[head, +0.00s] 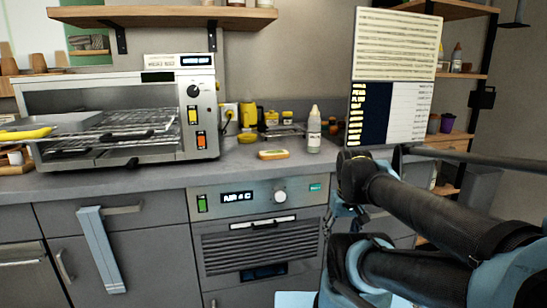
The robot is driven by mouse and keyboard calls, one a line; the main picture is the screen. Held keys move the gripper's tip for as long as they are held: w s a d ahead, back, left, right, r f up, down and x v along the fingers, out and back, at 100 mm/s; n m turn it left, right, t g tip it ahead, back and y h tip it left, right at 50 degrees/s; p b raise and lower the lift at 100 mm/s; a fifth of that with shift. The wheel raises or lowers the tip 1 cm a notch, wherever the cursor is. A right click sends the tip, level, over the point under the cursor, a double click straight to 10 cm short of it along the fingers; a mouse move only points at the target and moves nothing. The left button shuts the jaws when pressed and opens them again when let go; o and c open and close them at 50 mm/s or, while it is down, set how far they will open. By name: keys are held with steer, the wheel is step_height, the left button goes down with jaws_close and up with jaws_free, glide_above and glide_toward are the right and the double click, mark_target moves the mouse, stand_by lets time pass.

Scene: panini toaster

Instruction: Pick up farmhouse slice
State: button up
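A small, flat, tan piece with a pale top (272,154) lies on the grey counter (240,172), right of the toaster and left of a white bottle. It is the only slice-like thing I can make out on the open counter, but it is too small to tell for sure that it is the farmhouse slice. My arm reaches in from the right, with its dark links and joint over the counter's right part. My gripper's fingers cannot be made out. The arm is apart from the tan piece.
The steel panini toaster (115,110) stands left, with a yellow-handled thing (25,133) at its left side. A white bottle (314,130) stands close right of the tan piece. Yellow containers (271,118) stand behind. A chart board (408,72) rises at right.

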steer(key=shift+o, duration=0.4)
steer(key=w+a+r+n, duration=0.2)
steer(key=w+r+n, duration=0.2)
steer(key=w+r, duration=0.3)
step_height(320, 180, up, 3)
steer(key=w+a+r+n+g, duration=0.1)
steer(key=w+a+r+n, duration=0.7)
steer(key=w+a+r, duration=0.4)
steer(key=w+a+r+n+g, duration=0.1)
steer(key=w+a+r+n, duration=0.75)
steer(key=w+r, duration=0.35)
glide_above(274, 152)
steer(key=f, duration=1.1)
steer(key=shift+a+f, duration=0.3)
steer(key=shift+f, duration=0.1)
steer(key=shift+s+d+f, duration=0.1)
steer(key=shift+d+f, duration=0.05)
steer(key=shift+f, duration=1.35)
steer(key=shift+s+d+f, duration=0.1)
steer(key=shift+d+f, duration=0.05)
steer(key=shift+f, duration=1.35)
steer(key=c, duration=1.1)
